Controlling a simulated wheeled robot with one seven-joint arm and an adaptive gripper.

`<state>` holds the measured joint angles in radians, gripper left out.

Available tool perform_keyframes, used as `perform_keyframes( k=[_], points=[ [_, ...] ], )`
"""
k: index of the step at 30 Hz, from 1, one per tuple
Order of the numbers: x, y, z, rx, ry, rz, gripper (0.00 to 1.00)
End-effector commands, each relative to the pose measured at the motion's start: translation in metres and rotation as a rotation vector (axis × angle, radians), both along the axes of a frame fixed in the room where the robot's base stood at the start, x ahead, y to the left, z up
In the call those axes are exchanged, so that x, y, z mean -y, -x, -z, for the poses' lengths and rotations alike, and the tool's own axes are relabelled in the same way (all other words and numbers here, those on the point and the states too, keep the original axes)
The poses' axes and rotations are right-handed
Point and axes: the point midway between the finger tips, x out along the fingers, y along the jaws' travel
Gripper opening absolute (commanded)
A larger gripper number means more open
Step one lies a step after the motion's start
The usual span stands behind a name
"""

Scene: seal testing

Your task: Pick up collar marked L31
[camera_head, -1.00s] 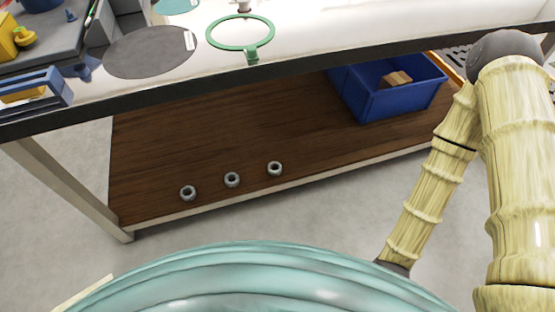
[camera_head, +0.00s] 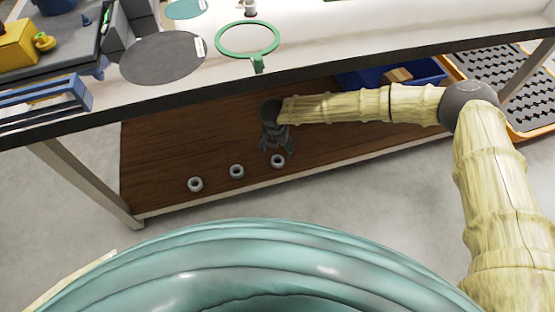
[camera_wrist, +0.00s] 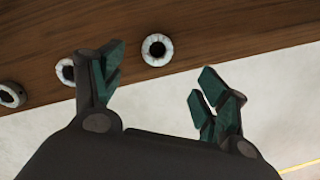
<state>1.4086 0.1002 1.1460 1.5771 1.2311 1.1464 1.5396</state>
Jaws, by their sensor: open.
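Three small grey ring-shaped collars lie in a row on the brown lower shelf (camera_head: 160,150): a left collar (camera_head: 195,184), a middle collar (camera_head: 236,171) and a right collar (camera_head: 278,161). No L31 marking can be read on any of them. My gripper (camera_head: 277,150) is open and empty, over the shelf close to the right collar. In the wrist view, one collar (camera_wrist: 157,50) lies beyond the gap between my open fingers (camera_wrist: 160,80), nearer the left finger. A second collar (camera_wrist: 66,71) is partly hidden by that finger, and a third (camera_wrist: 12,94) is at the left edge.
The white tabletop (camera_head: 330,35) with its dark front edge overhangs the shelf. A blue bin (camera_head: 436,72) stands at the shelf's right. A table leg (camera_head: 90,180) is at the left. The shelf left of my gripper is clear behind the collars.

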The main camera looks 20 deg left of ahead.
Motion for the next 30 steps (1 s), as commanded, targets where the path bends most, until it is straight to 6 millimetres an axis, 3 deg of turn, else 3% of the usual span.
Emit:
perform_keyframes(
  k=[5, 15, 23, 30],
  points=[
    [-0.005, -0.005, -0.001, -0.026, -0.018, 0.078, 0.74],
    [-0.005, -0.010, 0.042, -0.025, -0.017, 0.076, 0.74],
    [-0.004, -0.010, 0.057, -0.024, -0.018, 0.073, 0.74],
    [-0.003, -0.010, 0.085, -0.024, -0.018, 0.073, 0.74]
  ],
)
